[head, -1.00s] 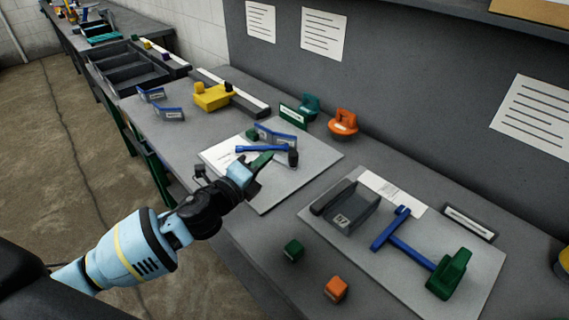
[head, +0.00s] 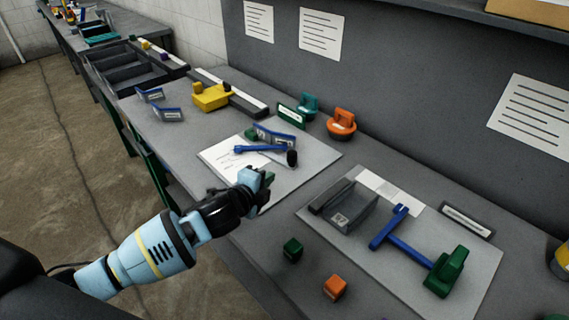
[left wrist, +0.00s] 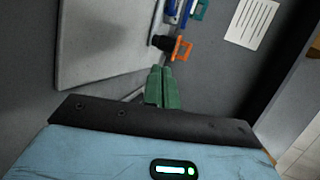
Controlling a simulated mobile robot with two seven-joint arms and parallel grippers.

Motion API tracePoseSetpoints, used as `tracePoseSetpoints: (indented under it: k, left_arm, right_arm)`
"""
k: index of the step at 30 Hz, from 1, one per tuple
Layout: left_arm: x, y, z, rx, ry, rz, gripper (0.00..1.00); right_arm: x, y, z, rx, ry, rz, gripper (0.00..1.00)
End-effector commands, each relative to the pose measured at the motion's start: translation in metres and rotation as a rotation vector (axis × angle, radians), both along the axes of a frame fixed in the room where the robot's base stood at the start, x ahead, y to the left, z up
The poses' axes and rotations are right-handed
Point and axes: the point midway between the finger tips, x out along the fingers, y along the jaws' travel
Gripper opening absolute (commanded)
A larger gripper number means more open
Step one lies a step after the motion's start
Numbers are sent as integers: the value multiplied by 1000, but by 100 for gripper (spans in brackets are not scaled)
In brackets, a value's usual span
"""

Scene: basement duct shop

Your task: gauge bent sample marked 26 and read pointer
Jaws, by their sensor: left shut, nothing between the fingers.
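My left gripper (head: 268,178) is shut and empty, over the front part of the left pale plate (head: 318,160). Its green fingertips show together in the left wrist view (left wrist: 162,88). On that plate, beyond the gripper, a blue bar with a black end (head: 262,150) lies by a bent blue-grey piece (head: 275,137). Two similar bent pieces stand farther left, one (head: 150,94) behind the other (head: 168,114). A dark grey bent channel (head: 352,212) with a small label sits on the right plate. I cannot read the marks or any pointer. My right gripper is out of view.
On the right plate (head: 405,275) lie a blue T-shaped tool (head: 408,243) and a green block (head: 447,270). A green cube (head: 293,249) and an orange cube (head: 335,288) lie near the front edge. Orange (head: 341,125) and yellow (head: 212,97) fixtures stand behind.

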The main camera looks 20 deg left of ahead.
Motion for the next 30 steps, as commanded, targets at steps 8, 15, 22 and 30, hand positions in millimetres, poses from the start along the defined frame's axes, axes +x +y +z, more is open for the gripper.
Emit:
tracePoseSetpoints:
  k: [8, 15, 22, 30]
  left_arm:
    - [43, -9, -17, 0, 2, 0, 0]
    - [74, -15, -19, 1, 0, 0, 0]
    - [89, -18, -20, 2, 0, -1, 0]
    - [92, -19, -19, 2, 0, -2, 0]
  right_arm:
    - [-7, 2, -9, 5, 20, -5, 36]
    - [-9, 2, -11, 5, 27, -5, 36]
    - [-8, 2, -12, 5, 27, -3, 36]
    - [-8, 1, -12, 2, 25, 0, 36]
